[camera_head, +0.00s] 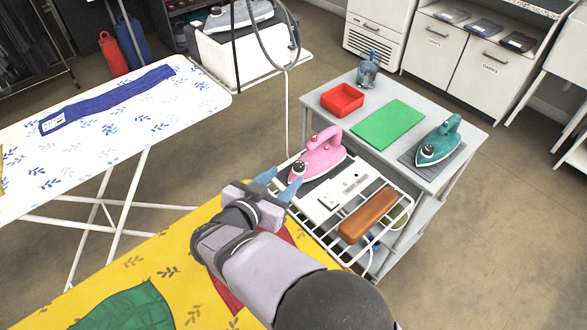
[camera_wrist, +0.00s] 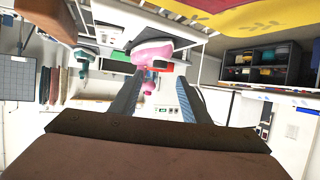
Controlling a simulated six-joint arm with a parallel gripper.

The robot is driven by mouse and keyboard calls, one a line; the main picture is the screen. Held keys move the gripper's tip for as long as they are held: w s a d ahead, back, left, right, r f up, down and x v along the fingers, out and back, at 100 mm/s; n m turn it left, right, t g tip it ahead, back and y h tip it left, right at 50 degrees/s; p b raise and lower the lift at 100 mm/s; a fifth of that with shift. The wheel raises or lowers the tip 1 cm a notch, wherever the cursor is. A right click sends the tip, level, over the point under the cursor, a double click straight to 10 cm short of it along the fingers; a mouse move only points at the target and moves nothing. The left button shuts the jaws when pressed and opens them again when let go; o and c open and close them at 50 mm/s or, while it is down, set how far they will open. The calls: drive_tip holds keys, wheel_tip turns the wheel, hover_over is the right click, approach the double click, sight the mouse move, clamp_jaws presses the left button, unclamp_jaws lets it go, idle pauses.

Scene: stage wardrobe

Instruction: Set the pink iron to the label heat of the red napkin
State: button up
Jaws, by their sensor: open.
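The pink iron (camera_head: 323,153) rests on a wire rack at the side of the yellow ironing board. A small dark round knob (camera_head: 299,166) shows at its near left end; its setting is too small to read. The red napkin (camera_head: 279,239) lies on the yellow board, largely hidden under my arm; I see no readable label on it. My gripper (camera_head: 279,183) is open and empty, just left of and in front of the pink iron, apparently not touching it. In the wrist view the pink iron (camera_wrist: 152,52) shows beyond the spread fingers (camera_wrist: 157,95).
The rack (camera_head: 290,188) also holds a white panel (camera_head: 325,197) and a brown block (camera_head: 368,215). A green cloth (camera_head: 130,308) lies on the yellow board.

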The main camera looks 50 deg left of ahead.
sight(298, 166)
drive_tip(key=shift+x, duration=3.15)
drive_tip(key=shift+r+p, duration=0.1)
drive_tip(key=shift+p, duration=0.3)
drive_tip(key=c, duration=1.1)
